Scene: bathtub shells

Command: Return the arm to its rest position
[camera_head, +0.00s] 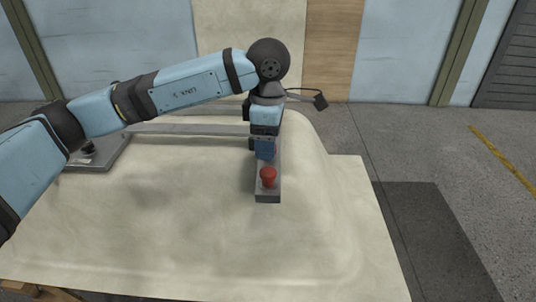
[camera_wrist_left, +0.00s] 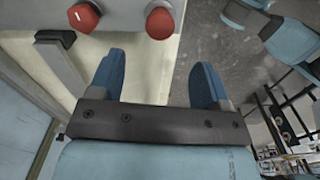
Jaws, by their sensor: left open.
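My left arm (camera_head: 190,87) reaches in from the left over the cream bathtub shell (camera_head: 160,215), raised and bent down at the wrist. My left gripper (camera_head: 264,152) points down at the grey bar with a red knob (camera_head: 268,177), close behind the knob in the head view; whether it touches the bar I cannot tell. In the left wrist view the gripper (camera_wrist_left: 155,82) has its two blue fingers spread apart with nothing between them. Two red knobs, a left one (camera_wrist_left: 83,17) and a right one (camera_wrist_left: 159,22), lie beyond the fingertips. My right gripper is not in view.
A grey plate (camera_head: 112,153) with a dark fitting sits at the shell's left edge, and a long grey bar runs across the back. Blue wall panels (camera_head: 400,60) stand behind.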

